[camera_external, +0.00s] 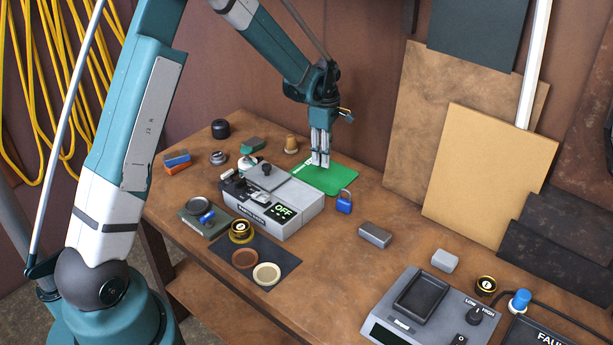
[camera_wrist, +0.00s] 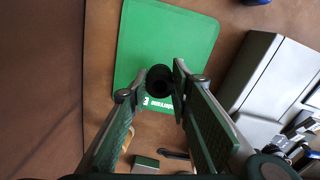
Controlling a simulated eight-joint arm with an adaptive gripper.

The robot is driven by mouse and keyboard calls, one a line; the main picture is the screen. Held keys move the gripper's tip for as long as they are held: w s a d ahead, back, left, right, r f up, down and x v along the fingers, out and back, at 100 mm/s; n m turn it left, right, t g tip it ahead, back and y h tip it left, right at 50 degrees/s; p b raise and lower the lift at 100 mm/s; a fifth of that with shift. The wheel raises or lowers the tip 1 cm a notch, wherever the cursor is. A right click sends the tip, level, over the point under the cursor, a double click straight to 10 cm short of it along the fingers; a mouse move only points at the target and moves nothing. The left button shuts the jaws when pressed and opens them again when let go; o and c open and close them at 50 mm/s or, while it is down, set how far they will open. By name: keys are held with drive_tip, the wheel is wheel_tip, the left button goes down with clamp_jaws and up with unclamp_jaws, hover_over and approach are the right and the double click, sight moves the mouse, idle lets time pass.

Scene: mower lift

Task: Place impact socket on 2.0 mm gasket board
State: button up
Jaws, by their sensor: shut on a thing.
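A flat green board (camera_external: 335,182) with white lettering lies near the back edge of the bench; it also shows in the wrist view (camera_wrist: 150,35). No "2.0 mm" mark is readable on it. My gripper (camera_external: 320,163) points straight down over the board's left part. In the wrist view my gripper (camera_wrist: 165,88) is shut on a dark round socket (camera_wrist: 158,80) with a hole in its end, likely the impact socket. The socket is over the lettered edge of the board. I cannot tell whether it touches the board. In the external view my fingers mostly hide it.
A tan wooden piece (camera_external: 291,144) and a black round part (camera_external: 220,128) stand at the back left. Sheets (camera_external: 487,178) lean on the wall.

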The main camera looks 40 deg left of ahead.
drive_tip(key=shift+f, duration=1.85)
drive_tip(key=shift+f, duration=0.15)
drive_tip(key=o, duration=0.9)
drive_tip(key=shift+r, duration=6.15)
